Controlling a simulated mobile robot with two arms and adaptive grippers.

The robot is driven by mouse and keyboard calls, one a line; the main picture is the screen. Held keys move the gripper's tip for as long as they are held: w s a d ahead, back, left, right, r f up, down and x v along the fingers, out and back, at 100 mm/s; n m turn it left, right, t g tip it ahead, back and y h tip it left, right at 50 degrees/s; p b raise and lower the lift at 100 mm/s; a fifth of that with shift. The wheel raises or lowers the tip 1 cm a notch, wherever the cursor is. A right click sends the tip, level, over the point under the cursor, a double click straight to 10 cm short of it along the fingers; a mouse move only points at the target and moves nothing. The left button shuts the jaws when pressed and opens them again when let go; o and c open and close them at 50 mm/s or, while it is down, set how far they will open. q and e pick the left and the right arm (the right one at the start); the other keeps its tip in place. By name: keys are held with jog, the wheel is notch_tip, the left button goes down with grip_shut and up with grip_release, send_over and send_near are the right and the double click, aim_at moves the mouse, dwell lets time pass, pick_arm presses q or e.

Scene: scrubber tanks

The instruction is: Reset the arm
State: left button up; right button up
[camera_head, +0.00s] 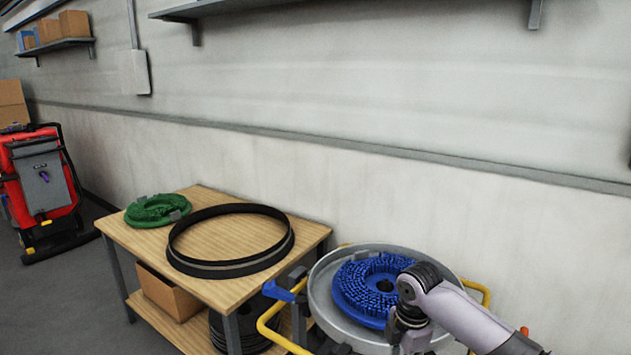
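My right arm (462,318) comes in from the lower right and bends down at a dark wrist joint. My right gripper (409,338) points down at the front of a round grey metal tray (320,291). Its fingertips are not clear, so I cannot tell whether it is open or shut, or whether it touches anything. A blue bristled scrubber brush (352,278) lies in the tray, partly behind my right wrist. My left gripper is not in view.
A wooden table (222,290) at the left holds a green brush (158,209) and a large black ring (268,268). A cardboard box (168,293) sits on its lower shelf. Yellow rails (268,330) flank the tray. A red scrubber machine (40,185) stands far left; a wall runs behind.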

notch_tip(320, 180, down, 9)
jog(key=w+m, duration=0.2)
jog(key=m, duration=0.1)
jog(key=s+d+f+m+t, duration=0.1)
jog(key=s+f+m, duration=0.4)
jog(key=f, duration=0.8)
jog(key=s+d+f+m+t, duration=0.1)
jog(key=s+f+m, duration=0.2)
jog(key=s+f, duration=0.65)
jog(key=s+d+f+m, duration=0.3)
jog(key=s+f+m, duration=0.1)
jog(key=s+f, duration=0.95)
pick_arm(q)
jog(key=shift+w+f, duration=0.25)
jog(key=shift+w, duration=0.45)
pick_arm(e)
jog(key=s+f+m, duration=0.2)
jog(key=s+f, duration=0.1)
jog(key=s, duration=0.9)
jog(key=s+f+m+g, duration=0.1)
jog(key=s+f, duration=0.2)
jog(key=s, duration=0.9)
jog(key=shift+d+f+m, duration=0.2)
jog(key=shift+f+m, duration=0.15)
jog(key=shift+m, duration=0.05)
